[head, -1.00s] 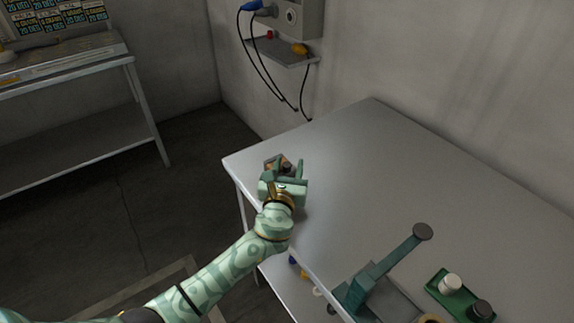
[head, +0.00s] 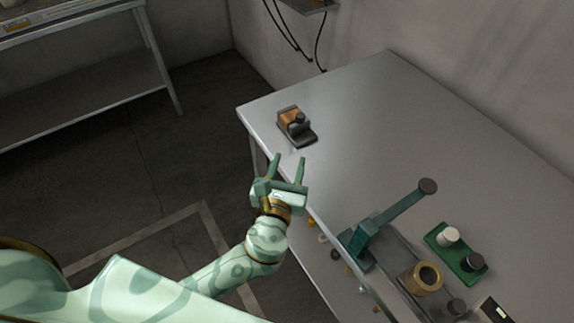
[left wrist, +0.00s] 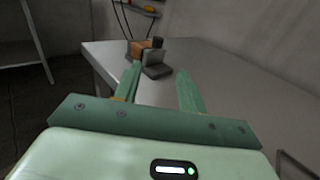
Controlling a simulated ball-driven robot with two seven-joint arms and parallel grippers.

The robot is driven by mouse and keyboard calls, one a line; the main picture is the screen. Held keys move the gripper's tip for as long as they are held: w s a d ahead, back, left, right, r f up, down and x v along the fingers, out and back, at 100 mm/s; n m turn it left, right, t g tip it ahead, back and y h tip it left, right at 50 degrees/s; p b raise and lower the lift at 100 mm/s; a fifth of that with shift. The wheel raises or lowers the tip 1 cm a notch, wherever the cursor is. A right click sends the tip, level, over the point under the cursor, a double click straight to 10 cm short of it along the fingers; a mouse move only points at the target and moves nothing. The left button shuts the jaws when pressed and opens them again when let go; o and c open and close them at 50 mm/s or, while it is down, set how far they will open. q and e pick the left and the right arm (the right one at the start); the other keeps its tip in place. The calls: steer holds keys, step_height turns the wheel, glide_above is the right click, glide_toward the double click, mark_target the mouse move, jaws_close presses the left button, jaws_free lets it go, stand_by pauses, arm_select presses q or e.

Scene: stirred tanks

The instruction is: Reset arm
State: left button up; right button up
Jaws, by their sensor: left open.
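My left gripper (head: 288,168) is open and empty, just off the left edge of the grey table (head: 350,120), with its fingers pointing toward the far corner. In the left wrist view its two green fingers (left wrist: 158,82) stand apart with nothing between them. A small dark device with an orange-brown block (head: 291,119) sits on the table near the far left corner, beyond the fingertips and apart from them. It also shows in the left wrist view (left wrist: 150,55). My right gripper is not in view.
On the table's near part stand a teal lever press (head: 380,228), a brass ring-shaped part (head: 424,277) and a green tray (head: 437,240) with a white and a dark knob. A shelf (head: 90,100) stands at the left. The table's middle is clear.

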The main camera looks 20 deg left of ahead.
arm_select(q)
steer(key=shift+s, duration=0.35)
